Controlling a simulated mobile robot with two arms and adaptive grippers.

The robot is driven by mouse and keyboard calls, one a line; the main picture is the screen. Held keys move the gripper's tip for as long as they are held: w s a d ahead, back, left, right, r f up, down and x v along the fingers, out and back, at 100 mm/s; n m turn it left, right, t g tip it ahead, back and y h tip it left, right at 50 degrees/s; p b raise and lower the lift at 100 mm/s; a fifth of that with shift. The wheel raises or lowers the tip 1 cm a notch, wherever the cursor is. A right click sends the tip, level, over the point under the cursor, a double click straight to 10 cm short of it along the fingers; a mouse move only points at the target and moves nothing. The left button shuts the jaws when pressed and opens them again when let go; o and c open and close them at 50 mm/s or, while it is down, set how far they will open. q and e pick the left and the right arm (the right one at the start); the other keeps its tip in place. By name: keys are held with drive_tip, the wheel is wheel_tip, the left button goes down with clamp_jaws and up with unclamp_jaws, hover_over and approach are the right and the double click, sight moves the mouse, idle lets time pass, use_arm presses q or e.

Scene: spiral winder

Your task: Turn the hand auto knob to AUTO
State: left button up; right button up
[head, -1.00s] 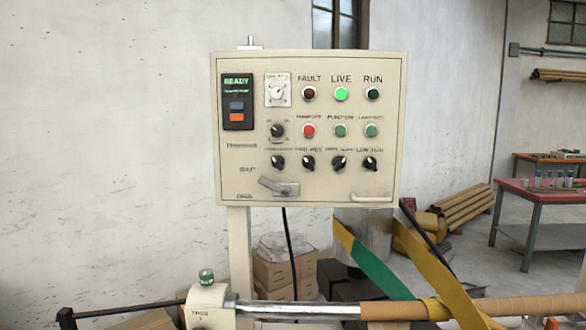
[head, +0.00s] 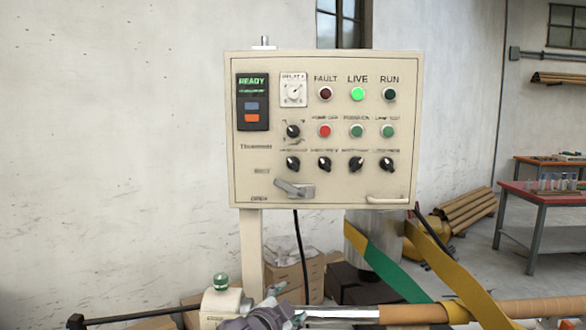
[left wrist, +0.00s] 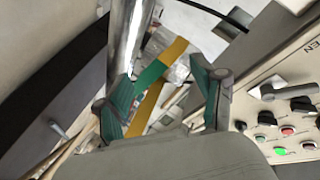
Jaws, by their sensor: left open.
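The beige control panel (head: 330,190) stands upright in the head view. Its bottom row holds several black rotary knobs; the labels above them are too blurred to read, so I cannot tell for sure which is the hand auto knob. The third knob (head: 356,163) from the left is one of these. My left gripper (head: 285,314) shows at the bottom edge, below the panel and apart from it. In the left wrist view its teal-padded fingers (left wrist: 160,92) are spread with nothing gripped between them, and the panel's knobs (left wrist: 265,117) lie off to the right. My right gripper is not seen.
A metal shaft (head: 340,312) with a brown tube and green-yellow strips crosses low in front of the panel. A bent lever (head: 295,188) and a handle (head: 388,199) stick out of the panel's lower part. A red-topped table (head: 545,190) stands far right.

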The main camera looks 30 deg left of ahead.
use_arm(q)
drive_tip(key=a+r+m+t, duration=0.1)
drive_tip(key=a+r+t, duration=0.1)
drive_tip(key=r, duration=0.6)
drive_tip(key=a+r+t, duration=0.2)
drive_tip(key=r, duration=0.6)
drive_tip(key=m+t+y, duration=0.1)
approach(292, 166)
drive_tip(key=p+x, duration=0.5)
drive_tip(key=x, duration=0.3)
drive_tip(key=shift+w+r, duration=0.25)
drive_tip(key=shift+w, duration=0.05)
drive_tip(key=shift+w+a+t+p, duration=0.15)
drive_tip(key=shift+w+t+p, duration=0.2)
drive_tip(key=shift+w, duration=0.15)
